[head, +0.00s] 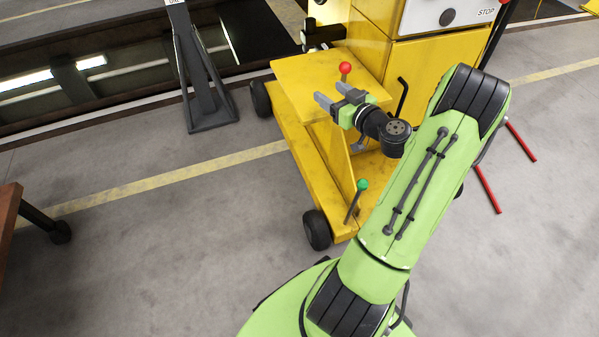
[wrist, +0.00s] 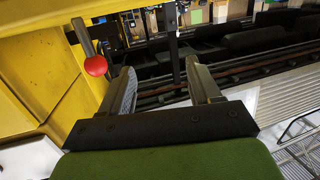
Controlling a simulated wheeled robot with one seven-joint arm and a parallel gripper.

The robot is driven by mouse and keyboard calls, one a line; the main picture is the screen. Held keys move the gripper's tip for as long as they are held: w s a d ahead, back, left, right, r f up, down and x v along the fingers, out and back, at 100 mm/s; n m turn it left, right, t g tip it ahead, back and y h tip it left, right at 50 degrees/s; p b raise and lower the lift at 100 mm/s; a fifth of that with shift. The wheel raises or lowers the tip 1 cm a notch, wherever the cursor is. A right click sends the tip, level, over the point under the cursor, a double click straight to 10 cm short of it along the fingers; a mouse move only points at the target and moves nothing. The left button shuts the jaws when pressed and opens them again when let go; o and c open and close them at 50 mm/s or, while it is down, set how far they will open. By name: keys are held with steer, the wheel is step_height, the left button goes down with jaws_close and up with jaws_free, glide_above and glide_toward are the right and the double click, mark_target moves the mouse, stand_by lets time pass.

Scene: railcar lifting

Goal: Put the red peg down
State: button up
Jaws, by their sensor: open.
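The red peg is a dark rod with a red ball on its end (head: 345,68). In the head view it stands at the yellow cart's flat top plate (head: 305,82), just behind my gripper (head: 331,93). In the wrist view the red ball (wrist: 96,66) is left of my gripper (wrist: 160,68), outside the left finger, with its rod running up and left. My gripper's two fingers are apart with nothing between them, and they do not touch the peg. The rod's lower end is hard to make out.
A similar peg with a green ball (head: 362,185) leans at the cart's near end. A yellow cabinet (head: 420,70) rises behind the plate. A dark stand (head: 208,95) is at the left, by the rail pit.

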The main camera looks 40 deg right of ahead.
steer(key=w+a+r+n+g+y, duration=0.1)
steer(key=a+n+g+y, duration=0.1)
steer(key=a, duration=0.6)
steer(key=w+a+r+n+g+y, duration=0.2)
steer(key=a+y, duration=0.1)
steer(key=a, duration=0.5)
steer(key=s+a+r+n+g, duration=0.1)
steer(key=s+a+g, duration=0.4)
steer(key=a, duration=0.5)
steer(key=s+a+r+m+g+h, duration=0.1)
steer(key=s+a+m+h, duration=0.1)
steer(key=s, duration=0.8)
steer(key=s+a+r+m+g+h, duration=0.1)
steer(key=s+r+m+h, duration=0.1)
steer(key=s, duration=0.7)
steer(key=shift+s+a+r+m, duration=0.3)
steer(key=shift+s+a+m, duration=0.05)
steer(key=shift+a+m, duration=0.05)
steer(key=shift+r, duration=0.1)
